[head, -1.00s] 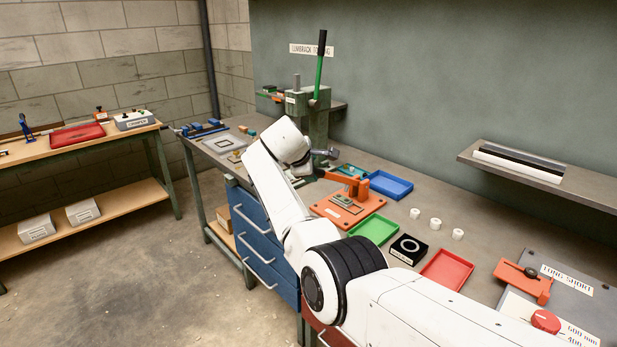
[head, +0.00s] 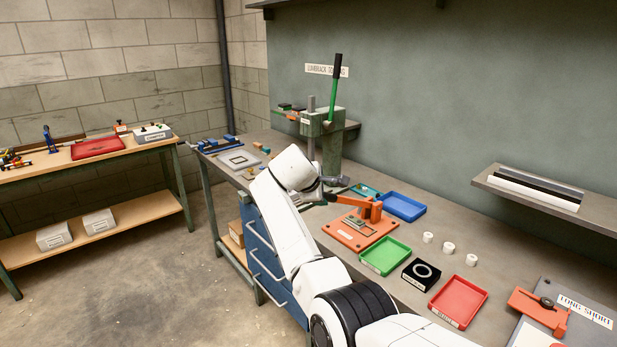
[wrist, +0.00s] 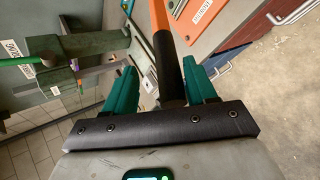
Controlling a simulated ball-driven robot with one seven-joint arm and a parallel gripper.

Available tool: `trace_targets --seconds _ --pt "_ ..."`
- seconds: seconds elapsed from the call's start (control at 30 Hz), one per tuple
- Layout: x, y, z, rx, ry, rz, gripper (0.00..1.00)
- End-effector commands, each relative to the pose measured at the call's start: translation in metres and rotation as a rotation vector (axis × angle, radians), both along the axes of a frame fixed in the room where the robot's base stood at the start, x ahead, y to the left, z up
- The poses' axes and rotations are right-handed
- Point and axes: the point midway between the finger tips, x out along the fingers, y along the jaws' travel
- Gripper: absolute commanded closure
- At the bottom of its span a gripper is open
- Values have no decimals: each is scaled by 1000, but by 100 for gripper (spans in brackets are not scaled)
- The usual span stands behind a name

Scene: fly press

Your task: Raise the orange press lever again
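The orange press lever (head: 352,202) lies low, close to level, and points left from its pivot on the orange press base (head: 348,236). In the wrist view the orange lever arm (wrist: 160,22) ends in a black grip (wrist: 171,82), which lies between the two teal fingers of my gripper (wrist: 160,88). The fingers stand apart. A gap shows between the grip and the left finger; the grip lies closer to the right finger. I cannot tell whether it touches. In the head view my gripper is small and partly hidden by my arm at the lever's left end.
A blue tray (head: 402,206), green tray (head: 386,257) and red tray (head: 458,302) lie around the press. A black ring block (head: 421,274) and white cylinders (head: 448,247) are nearby. A green machine with a tall green lever (head: 334,95) stands behind.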

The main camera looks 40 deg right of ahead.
Motion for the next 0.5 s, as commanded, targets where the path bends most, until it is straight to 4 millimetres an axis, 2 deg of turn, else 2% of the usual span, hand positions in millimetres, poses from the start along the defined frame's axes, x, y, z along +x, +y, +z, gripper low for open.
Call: trace_targets --seconds 0.03,0.5 --pt "0 3 5 -1 -1 3 45" --pt "-8 20 21 -1 -2 3 45"
